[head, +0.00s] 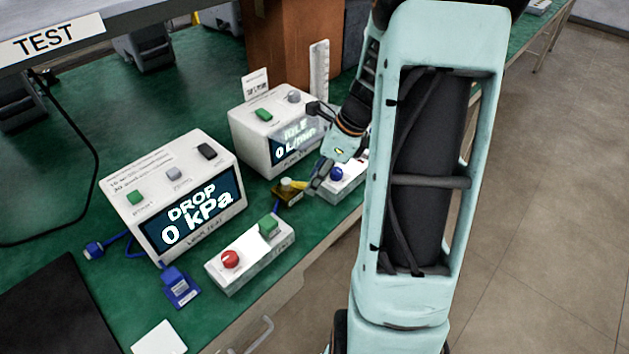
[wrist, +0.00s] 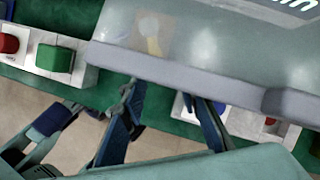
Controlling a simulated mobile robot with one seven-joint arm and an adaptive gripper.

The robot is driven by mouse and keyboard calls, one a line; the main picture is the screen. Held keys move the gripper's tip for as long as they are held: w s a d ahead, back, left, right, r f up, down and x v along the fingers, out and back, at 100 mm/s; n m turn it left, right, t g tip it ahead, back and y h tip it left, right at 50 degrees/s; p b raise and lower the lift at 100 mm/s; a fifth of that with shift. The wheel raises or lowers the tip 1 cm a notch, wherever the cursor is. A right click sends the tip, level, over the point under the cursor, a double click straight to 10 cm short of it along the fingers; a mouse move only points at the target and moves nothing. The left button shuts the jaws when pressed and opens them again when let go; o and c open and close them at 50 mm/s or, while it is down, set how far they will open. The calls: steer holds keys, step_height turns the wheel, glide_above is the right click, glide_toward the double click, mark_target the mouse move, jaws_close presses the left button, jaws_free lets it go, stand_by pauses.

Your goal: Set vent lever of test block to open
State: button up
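A small brass-coloured block (head: 287,196) with a yellow knob-like top sits on the green bench, between the two display units. I take it for the test block. I cannot tell the lever's setting. My gripper (head: 309,187) is just right of the block, pointing down toward it. In the wrist view my gripper's fingers (wrist: 163,100) are apart, with nothing clear between them. I cannot tell whether they touch the block.
A display unit (head: 189,170) reads DROP 0 kPa. A white box with a red knob (head: 230,259) stands front left of the block. A blue block (head: 179,289) lies further left. The bench edge is close.

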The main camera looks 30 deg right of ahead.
steer(key=shift+w+a+f, duration=0.1)
steer(key=shift+f, duration=0.25)
steer(key=shift+c, duration=0.4)
jaws_close()
